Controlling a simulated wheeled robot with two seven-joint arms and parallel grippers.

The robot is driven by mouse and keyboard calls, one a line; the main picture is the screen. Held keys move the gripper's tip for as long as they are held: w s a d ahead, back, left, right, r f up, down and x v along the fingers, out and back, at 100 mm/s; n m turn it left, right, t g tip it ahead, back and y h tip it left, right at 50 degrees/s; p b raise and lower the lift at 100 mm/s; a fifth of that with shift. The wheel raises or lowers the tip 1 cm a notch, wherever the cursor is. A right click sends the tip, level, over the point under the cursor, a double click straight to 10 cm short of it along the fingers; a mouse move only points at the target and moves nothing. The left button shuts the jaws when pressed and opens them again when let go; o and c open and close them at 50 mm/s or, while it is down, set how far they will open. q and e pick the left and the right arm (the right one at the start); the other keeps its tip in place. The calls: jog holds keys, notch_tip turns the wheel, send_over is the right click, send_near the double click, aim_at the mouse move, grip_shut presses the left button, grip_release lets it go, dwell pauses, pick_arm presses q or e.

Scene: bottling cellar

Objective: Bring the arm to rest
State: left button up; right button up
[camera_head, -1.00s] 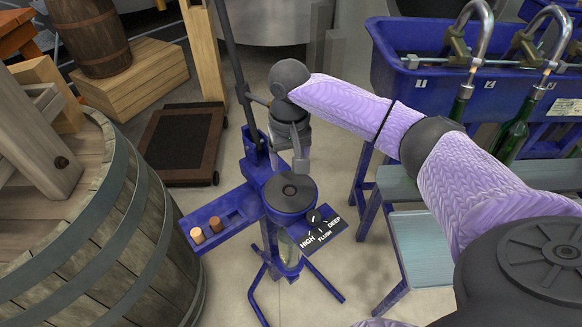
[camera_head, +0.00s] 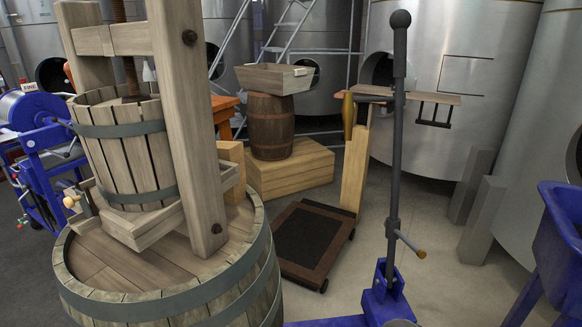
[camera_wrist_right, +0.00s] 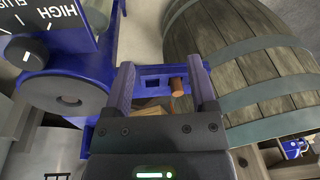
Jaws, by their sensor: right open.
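My right gripper (camera_wrist_right: 160,68) shows in the right wrist view with its two fingers apart and nothing held between them. Beyond the fingers is the blue cork tray (camera_wrist_right: 146,76), with a brown cork (camera_wrist_right: 177,87) in it. The corker's round grey top (camera_wrist_right: 68,97) and its dial plate (camera_wrist_right: 45,22) are left of the fingers. In the head view the blue corker (camera_head: 385,297) is at the bottom, with its dark lever (camera_head: 397,130) standing upright. Neither arm shows in the head view, and my left gripper is out of sight.
A large barrel (camera_head: 170,300) carrying a wooden press (camera_head: 125,150) stands at left. A small barrel (camera_head: 271,128) sits on a wooden block (camera_head: 292,172) behind. A dark low platform (camera_head: 312,240) lies on the floor. A blue trough (camera_head: 565,215) is at right.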

jog(key=s+d+t+h, duration=0.1)
jog(key=s+d+t, duration=0.1)
jog(key=s, duration=1.3)
notch_tip(320, 180, down, 19)
jog(key=s+g, duration=0.2)
jog(key=s, duration=0.1)
jog(key=s+d+f, duration=0.4)
jog(key=s+f, duration=0.5)
jog(key=s, duration=0.4)
jog(key=shift+s+d+f+g+h, duration=0.15)
jog(key=shift+s+f+g+h, duration=0.15)
jog(key=shift+g+h, duration=0.1)
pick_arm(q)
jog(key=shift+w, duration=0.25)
